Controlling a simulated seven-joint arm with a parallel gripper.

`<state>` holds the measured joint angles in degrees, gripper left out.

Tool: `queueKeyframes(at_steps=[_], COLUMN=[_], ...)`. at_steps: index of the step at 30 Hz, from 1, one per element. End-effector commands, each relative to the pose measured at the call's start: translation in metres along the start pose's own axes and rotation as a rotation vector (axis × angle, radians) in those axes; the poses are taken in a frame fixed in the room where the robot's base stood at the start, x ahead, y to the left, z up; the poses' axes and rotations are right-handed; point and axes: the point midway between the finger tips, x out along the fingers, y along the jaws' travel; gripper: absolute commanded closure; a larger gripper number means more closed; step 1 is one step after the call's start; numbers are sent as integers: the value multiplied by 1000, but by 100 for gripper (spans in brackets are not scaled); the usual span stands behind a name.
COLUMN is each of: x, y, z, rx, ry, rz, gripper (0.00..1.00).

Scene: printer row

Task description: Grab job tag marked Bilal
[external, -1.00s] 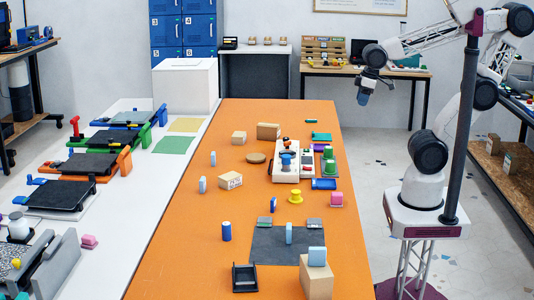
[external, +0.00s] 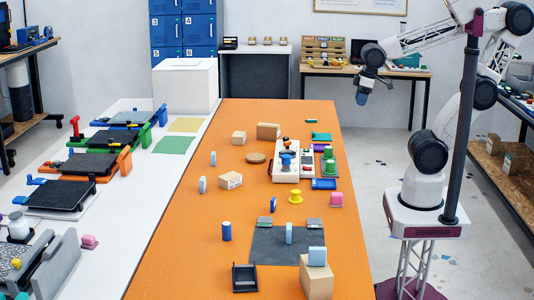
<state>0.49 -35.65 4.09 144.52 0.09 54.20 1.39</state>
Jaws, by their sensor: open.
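Several small upright light-blue pieces that look like tags stand on the orange table: one at the far left (external: 213,158), one nearer (external: 202,184), one on the dark grey mat (external: 289,233) and one on top of a cardboard box (external: 317,256). A darker blue piece (external: 273,205) stands behind the mat. No name is readable on any of them, so I cannot tell which is marked Bilal. My gripper (external: 361,99) is open and raised beyond the table's right edge, well away from all of these pieces. Its fingers are small in this view.
Printers (external: 62,195) line the white bench at left. The table's left strip is mostly clear.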

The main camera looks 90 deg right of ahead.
Motion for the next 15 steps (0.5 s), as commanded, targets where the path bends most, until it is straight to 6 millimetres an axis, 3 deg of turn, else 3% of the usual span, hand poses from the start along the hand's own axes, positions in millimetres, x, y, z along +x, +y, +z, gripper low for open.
queueKeyframes(at_steps=[8,15], x=[3,10], y=[-10,-25], z=[-33,-79], rx=[89,211], ry=[-53,-125], rz=[-57,-133], gripper=[51,51])
